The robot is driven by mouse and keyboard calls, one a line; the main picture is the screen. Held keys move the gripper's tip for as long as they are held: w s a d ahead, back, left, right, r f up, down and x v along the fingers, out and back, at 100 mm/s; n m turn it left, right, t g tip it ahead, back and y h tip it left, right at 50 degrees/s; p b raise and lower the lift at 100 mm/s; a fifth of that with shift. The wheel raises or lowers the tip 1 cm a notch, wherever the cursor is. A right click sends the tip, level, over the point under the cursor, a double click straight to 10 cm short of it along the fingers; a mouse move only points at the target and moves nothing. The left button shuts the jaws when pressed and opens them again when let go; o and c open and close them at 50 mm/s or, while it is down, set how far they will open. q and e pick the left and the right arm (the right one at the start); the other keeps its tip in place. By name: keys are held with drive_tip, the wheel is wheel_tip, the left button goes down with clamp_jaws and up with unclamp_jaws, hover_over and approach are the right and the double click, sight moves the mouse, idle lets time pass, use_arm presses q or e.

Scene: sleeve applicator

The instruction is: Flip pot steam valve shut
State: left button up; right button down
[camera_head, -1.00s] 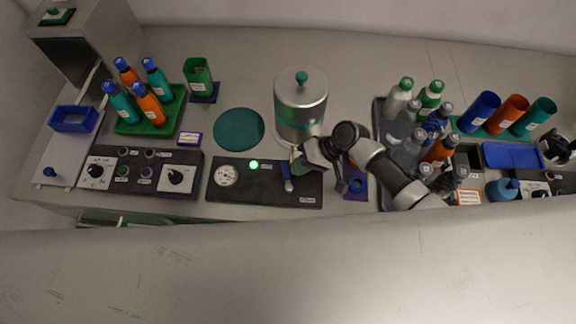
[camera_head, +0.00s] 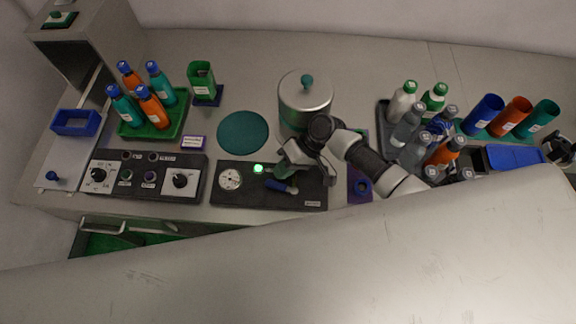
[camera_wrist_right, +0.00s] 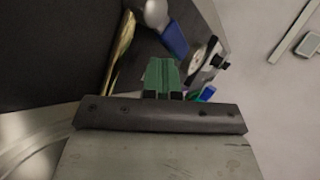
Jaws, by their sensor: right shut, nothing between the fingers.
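The steam valve lever has a blue handle (camera_head: 280,187) and lies nearly flat across the black panel (camera_head: 262,204), slightly slanted. The lidded metal pot (camera_head: 306,98) stands behind the panel. My right gripper (camera_head: 282,173) is low over the panel, shut and empty, just behind the blue handle. In the right wrist view, my green fingertips (camera_wrist_right: 162,74) are together, with the blue handle (camera_wrist_right: 173,40) just beyond them. I cannot tell whether they touch it. The pressure gauge (camera_wrist_right: 201,55) is to its right there. My left gripper is not in view.
A green indicator light (camera_head: 258,169) glows on the panel. A teal round mat (camera_head: 243,132) lies left of the pot. A knob panel (camera_head: 145,193) is farther left. A tray of bottles (camera_head: 384,124) stands to the right. A drawer (camera_head: 150,229) shows below the counter front.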

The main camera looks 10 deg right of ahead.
drive_tip(key=shift+s+a+p, duration=0.35)
drive_tip(key=shift+s+a, duration=0.15)
drive_tip(key=shift+a, duration=0.4)
drive_tip(key=shift+s+a+f, duration=0.15)
drive_tip(key=shift+s, duration=0.05)
drive_tip(key=b+v, duration=0.1)
drive_tip(key=v, duration=0.6)
drive_tip(key=shift+f, duration=0.15)
drive_tip(key=shift+w+d+r, duration=0.35)
drive_tip(key=shift+r, duration=0.05)
